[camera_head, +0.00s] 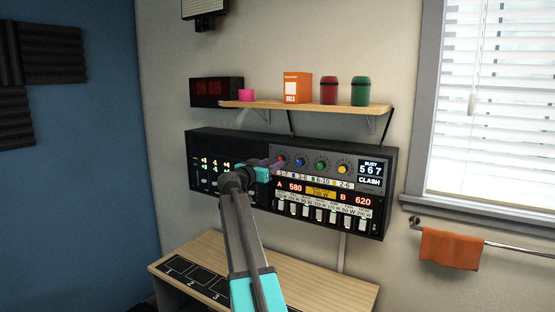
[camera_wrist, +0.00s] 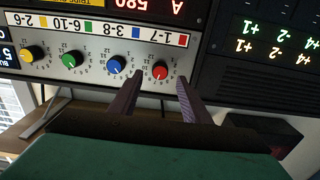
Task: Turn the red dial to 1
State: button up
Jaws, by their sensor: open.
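The red dial (camera_wrist: 159,71) is a small round knob with a printed number scale, on the grey panel (camera_wrist: 205,42) of the wall unit. The wrist view shows the panel upside down. A label with a red square and "1-7" sits beside the dial. My gripper (camera_wrist: 160,77) is open, one purple finger on each side of the red dial in the picture. I cannot tell whether the fingers touch it. In the head view the gripper (camera_head: 279,164) reaches the panel's left end and partly covers the red dial there. The dial's exact setting is too small to read.
Blue (camera_wrist: 116,64), green (camera_wrist: 72,59) and yellow (camera_wrist: 32,53) dials follow in a row, the blue one close to a finger. A wooden shelf (camera_head: 310,106) with a box and jars is above. A wooden desk (camera_head: 330,288) stands below.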

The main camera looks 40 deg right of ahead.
aim_at(281, 159)
jog(key=shift+p+x, duration=0.7)
jog(key=shift+x, duration=1.45)
jog(key=c, duration=1)
